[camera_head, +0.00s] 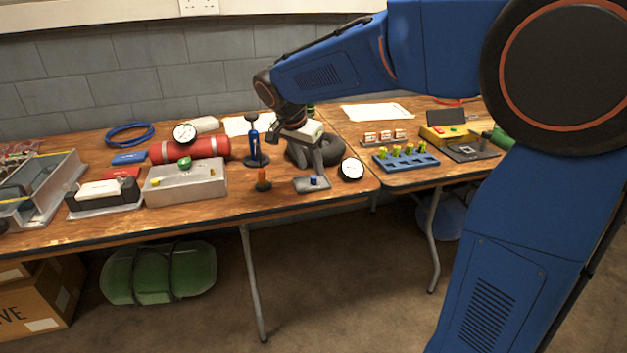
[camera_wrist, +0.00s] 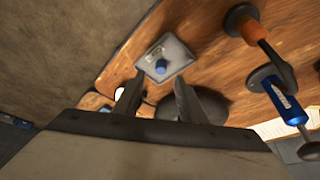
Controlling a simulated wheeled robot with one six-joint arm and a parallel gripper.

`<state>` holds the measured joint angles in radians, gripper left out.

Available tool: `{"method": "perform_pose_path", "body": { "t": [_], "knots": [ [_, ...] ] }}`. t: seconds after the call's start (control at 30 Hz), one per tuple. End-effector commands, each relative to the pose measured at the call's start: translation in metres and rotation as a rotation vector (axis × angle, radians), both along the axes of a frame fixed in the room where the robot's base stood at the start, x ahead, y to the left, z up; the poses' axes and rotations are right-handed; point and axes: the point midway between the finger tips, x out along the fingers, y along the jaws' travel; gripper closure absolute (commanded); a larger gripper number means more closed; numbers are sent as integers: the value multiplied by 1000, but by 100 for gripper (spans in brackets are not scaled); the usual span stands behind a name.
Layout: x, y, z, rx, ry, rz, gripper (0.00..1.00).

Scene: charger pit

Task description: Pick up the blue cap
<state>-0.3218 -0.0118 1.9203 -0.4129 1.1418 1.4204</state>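The blue cap (camera_head: 314,181) is a small round piece on a grey plate (camera_head: 301,187) near the front edge of the left wooden table. In the wrist view the blue cap (camera_wrist: 161,67) stands on the grey plate (camera_wrist: 181,52), just beyond my fingertips. My gripper (camera_head: 317,166) is above and slightly behind the plate in the head view. In the wrist view my gripper (camera_wrist: 158,82) has its two dark fingers spread, with nothing between them. The cap lies roughly in line with the gap, apart from both fingers.
An orange-topped piece (camera_head: 262,178) and a blue tool on a black stand (camera_head: 253,143) are left of the plate. A round white-faced gauge (camera_head: 351,169) is at right. A black coil (camera_head: 329,151) lies behind. A grey box (camera_head: 205,186) stands further left.

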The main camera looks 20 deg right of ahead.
Motion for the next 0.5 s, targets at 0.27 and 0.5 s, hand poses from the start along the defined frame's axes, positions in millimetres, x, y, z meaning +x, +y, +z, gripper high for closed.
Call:
{"method": "perform_pose_path", "body": {
  "t": [0.27,0.5],
  "knots": [
    [7,-9,-34,0,2,-1,62],
    [8,-10,-38,0,0,1,62]
  ]
}}
